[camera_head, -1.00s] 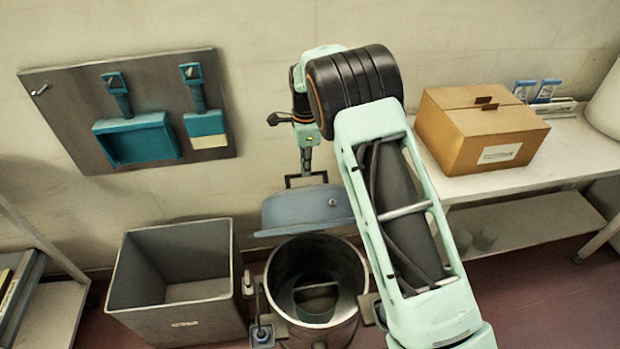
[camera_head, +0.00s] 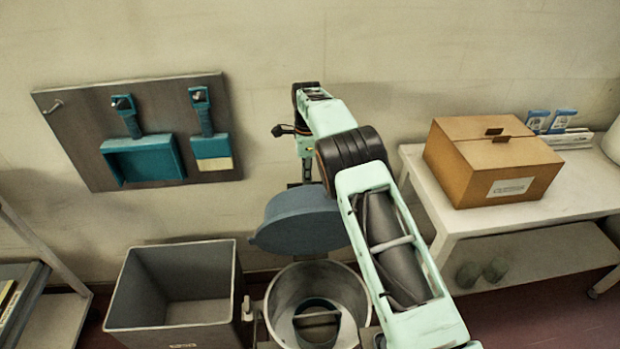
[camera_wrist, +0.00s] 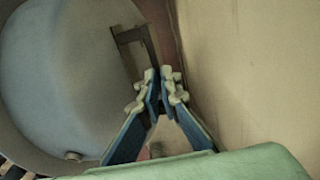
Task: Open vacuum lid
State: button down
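The vacuum lid (camera_head: 300,222) is a round blue-grey disc, raised and tilted steeply above the open metal pot (camera_head: 283,300). In the wrist view, the lid (camera_wrist: 60,80) fills the left side, with its dark bracket handle (camera_wrist: 126,38) at its right edge. My gripper (camera_wrist: 161,85) has its fingertips close together at the handle's near end, and the bar runs in between them. In the head view, my arm reaches over from the right and its end is behind the lid, where the fingers are mostly hidden.
A grey open bin (camera_head: 233,300) stands left of the pot. A tool board (camera_head: 75,140) with a dustpan and brush hangs on the wall. A cardboard box (camera_head: 490,165) sits on a white table (camera_head: 420,180) at right. The wall is close behind the lid.

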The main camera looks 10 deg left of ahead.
jog(key=shift+a+f+g, duration=0.1)
jog(key=shift+f+g, duration=0.2)
jog(key=shift+f, duration=0.95)
jog(key=c, duration=2.7)
grip_release()
jog(key=shift+w+a+f, duration=0.1)
jog(key=shift+w+f, duration=0.05)
jog(key=shift+f, duration=0.05)
jog(key=o, duration=0.7)
jog(key=shift+w+r, duration=0.2)
jog(key=shift+r, duration=0.1)
jog(key=shift+o, duration=0.5)
jog(key=shift+w+r, duration=0.1)
jog(key=shift+o, duration=0.3)
jog(key=shift+w+r, duration=0.15)
jog(key=shift+s+f, duration=0.2)
